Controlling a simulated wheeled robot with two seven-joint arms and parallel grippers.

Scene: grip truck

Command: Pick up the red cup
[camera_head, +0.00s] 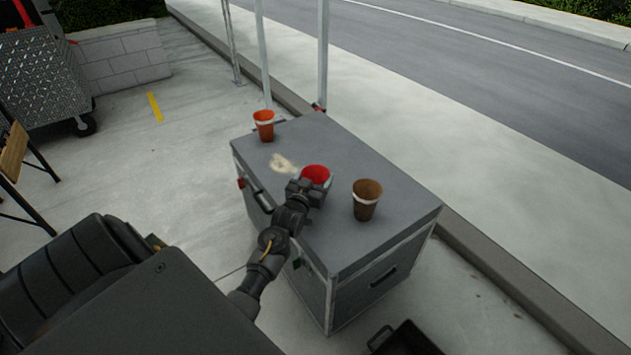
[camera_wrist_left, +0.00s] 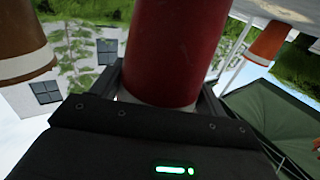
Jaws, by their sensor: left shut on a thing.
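The red cup (camera_head: 316,174) is at the front edge side of the grey case top, between an orange cup and a brown cup. My left gripper (camera_head: 311,187) is shut on it, with its fingers on either side of the cup. In the left wrist view the red cup (camera_wrist_left: 175,50) fills the middle, between the fingers (camera_wrist_left: 165,95). The gripper hides the cup's lower part in the head view, so I cannot tell whether its base touches the case. My right gripper is not in view.
The grey case (camera_head: 400,200) carries an orange cup (camera_head: 264,125) at the far left and a brown cup (camera_head: 366,199) close to the right of the red cup. A pale patch (camera_head: 283,163) lies left of the gripper. Metal poles (camera_head: 323,55) stand behind the case.

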